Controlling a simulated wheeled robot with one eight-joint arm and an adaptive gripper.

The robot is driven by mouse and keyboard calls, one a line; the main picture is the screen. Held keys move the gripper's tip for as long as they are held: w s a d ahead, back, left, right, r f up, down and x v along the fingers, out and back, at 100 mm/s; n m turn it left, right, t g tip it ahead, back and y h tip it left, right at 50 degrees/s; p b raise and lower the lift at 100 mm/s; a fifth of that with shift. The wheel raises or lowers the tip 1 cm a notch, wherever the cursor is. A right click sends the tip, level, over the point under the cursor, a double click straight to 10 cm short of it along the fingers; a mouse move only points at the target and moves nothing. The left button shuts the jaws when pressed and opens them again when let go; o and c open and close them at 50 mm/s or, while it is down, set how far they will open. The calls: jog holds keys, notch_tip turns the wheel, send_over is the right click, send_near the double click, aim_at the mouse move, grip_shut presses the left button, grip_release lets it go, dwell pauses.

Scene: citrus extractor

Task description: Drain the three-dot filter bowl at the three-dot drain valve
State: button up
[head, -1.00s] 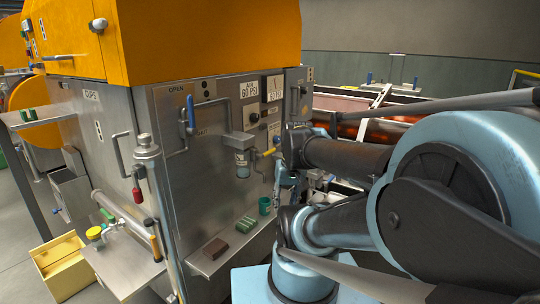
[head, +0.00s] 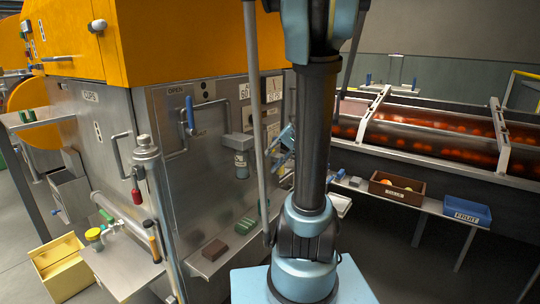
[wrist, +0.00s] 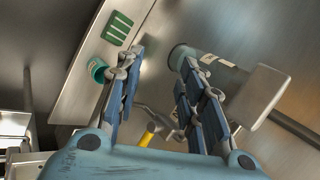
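A filter bowl hangs under a grey block on the machine's front panel in the head view (head: 241,160). It also shows as a grey cylinder with a pale label in the wrist view (wrist: 184,56); its dots cannot be read. A valve with a yellow handle (wrist: 148,134) lies between my finger bases in the wrist view; the head view hides it. My gripper (wrist: 160,63) is open and empty. Its right finger overlaps the bowl's near side in the picture; contact cannot be told. In the head view my gripper (head: 284,142) is partly behind my arm.
A brown crate (head: 397,188) and blue fruit bin (head: 467,212) stand at right.

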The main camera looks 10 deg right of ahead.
jog(key=w+d+f+m+t+y, duration=0.15)
jog(key=w+d+y, duration=0.25)
jog(key=w+d, duration=0.45)
jog(key=w+d+f+t+y, duration=0.1)
jog(key=w+d+t+y, duration=0.2)
jog(key=w+d, duration=0.55)
jog(key=x, duration=0.5)
jog(key=s+x, duration=0.1)
jog(key=x, duration=0.8)
jog(key=shift+s+a+f, duration=0.1)
jog(key=shift+a+f, duration=0.3)
jog(key=shift+a, duration=0.2)
grip_shut()
